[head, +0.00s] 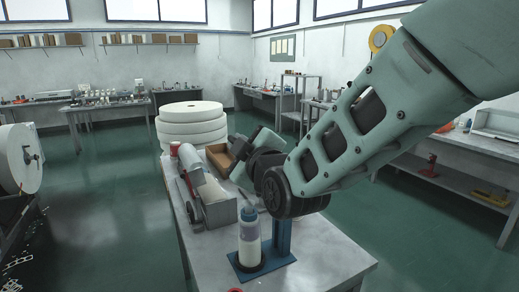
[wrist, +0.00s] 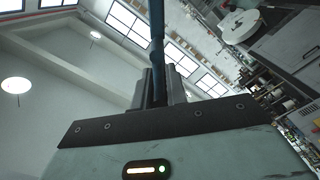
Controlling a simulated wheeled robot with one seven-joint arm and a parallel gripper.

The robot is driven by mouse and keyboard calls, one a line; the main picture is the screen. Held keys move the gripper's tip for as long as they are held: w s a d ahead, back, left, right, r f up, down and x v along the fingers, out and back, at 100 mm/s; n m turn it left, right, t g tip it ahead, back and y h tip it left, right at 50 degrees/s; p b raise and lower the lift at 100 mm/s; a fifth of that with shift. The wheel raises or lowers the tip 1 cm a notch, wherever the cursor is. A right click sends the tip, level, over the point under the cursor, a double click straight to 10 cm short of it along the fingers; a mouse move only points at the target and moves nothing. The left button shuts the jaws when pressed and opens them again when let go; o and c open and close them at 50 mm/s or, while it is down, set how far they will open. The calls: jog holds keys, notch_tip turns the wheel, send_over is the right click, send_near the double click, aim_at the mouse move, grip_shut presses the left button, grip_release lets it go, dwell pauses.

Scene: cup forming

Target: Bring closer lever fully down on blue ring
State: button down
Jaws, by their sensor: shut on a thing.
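A blue stand (head: 282,238) with a flat blue base stands on the front bench. An upright pale bottle (head: 249,248) stands on that base, with a blue-grey ring or cap (head: 249,213) at its top. In the wrist view my gripper (wrist: 158,92) is shut on a dark blue bar, the lever (wrist: 157,35), which runs up from between the fingers. In the head view my wrist hides the top of the stand and most of the lever. I cannot tell there how far the lever is from the ring.
The bench (head: 322,258) is clear at its front right. A brown box (head: 219,157) and stacked white rolls (head: 191,125) are further back.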

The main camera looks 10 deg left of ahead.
jog(key=s+a+f+n+b, duration=0.2)
jog(key=f+n+b, duration=0.1)
jog(key=f, duration=0.4)
jog(key=s+a+f+n+b, duration=0.1)
jog(key=a+f+n+b, duration=0.2)
jog(key=f+n, duration=0.2)
jog(key=shift+s+a+f+n, duration=0.25)
jog(key=shift+s+f+n, duration=0.15)
jog(key=shift+f, duration=0.6)
jog(key=c, duration=1.4)
grip_release()
